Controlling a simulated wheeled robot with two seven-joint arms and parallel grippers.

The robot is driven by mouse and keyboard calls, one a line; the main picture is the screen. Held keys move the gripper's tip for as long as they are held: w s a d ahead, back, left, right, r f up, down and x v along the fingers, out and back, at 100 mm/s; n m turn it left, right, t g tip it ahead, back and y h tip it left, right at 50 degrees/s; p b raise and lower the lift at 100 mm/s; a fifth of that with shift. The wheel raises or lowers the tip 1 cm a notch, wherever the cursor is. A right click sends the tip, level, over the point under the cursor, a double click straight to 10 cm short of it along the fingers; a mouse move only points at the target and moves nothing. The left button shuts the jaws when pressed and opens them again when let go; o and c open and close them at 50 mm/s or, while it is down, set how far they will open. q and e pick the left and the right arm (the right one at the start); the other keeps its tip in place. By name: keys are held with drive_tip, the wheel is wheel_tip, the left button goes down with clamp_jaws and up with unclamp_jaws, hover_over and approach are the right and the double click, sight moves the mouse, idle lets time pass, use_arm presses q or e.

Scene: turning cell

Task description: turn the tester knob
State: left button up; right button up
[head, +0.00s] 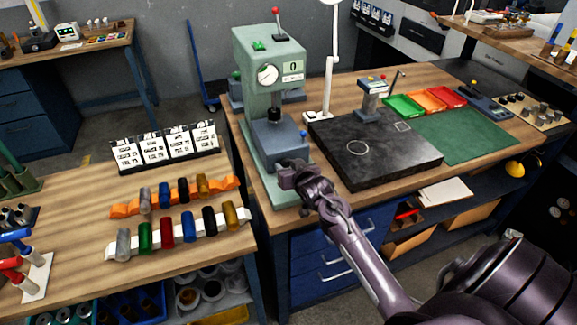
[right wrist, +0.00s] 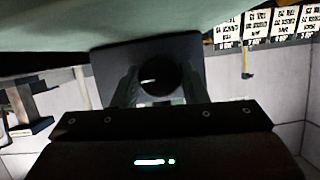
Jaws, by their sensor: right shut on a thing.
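The tester (head: 268,60) is a pale green machine with a round dial, a small display reading 0 and a red-tipped lever on top. It stands at the left end of the bench. A dark block (head: 280,130) sits low on its front. In the right wrist view the round black knob (right wrist: 160,75) sits in front of a dark grey plate. My right gripper (head: 288,172) is at the tester's lower front, and its fingers (right wrist: 158,88) are shut on the knob's two sides. The fingertips are hard to make out in the head view. My left gripper is not in view.
A black surface plate (head: 350,165) lies right of the tester, with a green mat (head: 470,135) and coloured trays (head: 432,98) beyond. On the left table, coloured cylinders lie in an orange rack (head: 175,200) and a white rack (head: 180,235). White label cards (head: 165,147) stand behind.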

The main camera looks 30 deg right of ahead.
drive_tip(key=shift+r+m+y+p, duration=0.1)
drive_tip(key=shift+m+y+p, duration=0.4)
drive_tip(key=shift+m, duration=0.1)
drive_tip(key=o, duration=0.9)
drive_tip(key=shift+o, duration=0.2)
drive_tip(key=shift+s, duration=0.1)
drive_tip(key=b+v, duration=0.1)
drive_tip(key=v, duration=0.5)
drive_tip(key=shift+s+b, duration=0.25)
drive_tip(key=shift+b, duration=0.05)
drive_tip(key=shift+s+r, duration=0.15)
drive_tip(key=shift+s, duration=0.35)
